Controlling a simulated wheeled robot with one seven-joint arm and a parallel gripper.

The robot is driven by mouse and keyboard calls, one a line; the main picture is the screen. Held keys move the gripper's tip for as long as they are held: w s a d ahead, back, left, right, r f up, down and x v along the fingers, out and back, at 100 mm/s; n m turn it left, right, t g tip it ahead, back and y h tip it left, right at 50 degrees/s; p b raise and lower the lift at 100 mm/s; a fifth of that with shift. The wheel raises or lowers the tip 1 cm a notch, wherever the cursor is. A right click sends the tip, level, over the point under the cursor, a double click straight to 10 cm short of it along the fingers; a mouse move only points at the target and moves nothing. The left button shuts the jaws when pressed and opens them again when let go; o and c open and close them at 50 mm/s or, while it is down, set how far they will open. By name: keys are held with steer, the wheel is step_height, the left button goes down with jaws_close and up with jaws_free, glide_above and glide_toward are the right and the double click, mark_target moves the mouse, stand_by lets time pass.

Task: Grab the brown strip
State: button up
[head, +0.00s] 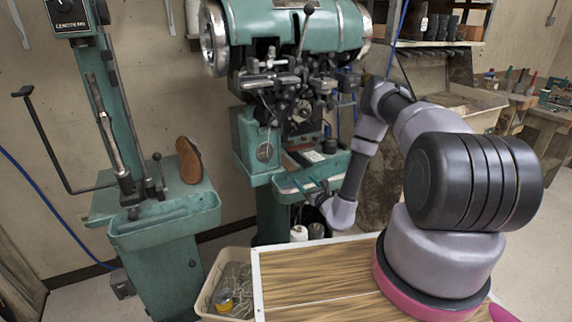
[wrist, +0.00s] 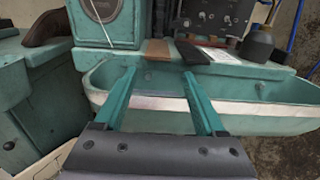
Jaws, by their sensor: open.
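The brown strip (wrist: 157,50) lies flat on the green machine's ledge, just behind the green tray (wrist: 262,92) in the wrist view. In the head view it is small and hard to make out among the parts on that ledge. My gripper (wrist: 158,74) is open and empty, its two teal fingers reaching over the tray toward the ledge. The strip is ahead of the fingertips, roughly in line with the gap between them, and apart from them.
A black strip (wrist: 193,52) lies right of the brown one, beside a white paper (wrist: 216,54) and a dark bottle-shaped thing (wrist: 257,44). A brown shoe (head: 189,160) stands on the left machine. A bin (head: 210,291) and wooden-topped surface (head: 315,278) are below.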

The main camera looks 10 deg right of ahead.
steer(key=x, duration=0.7)
steer(key=shift+w+a+f, duration=0.1)
steer(key=shift+a+f, duration=0.05)
steer(key=shift+a, duration=0.1)
steer(key=c, duration=1.1)
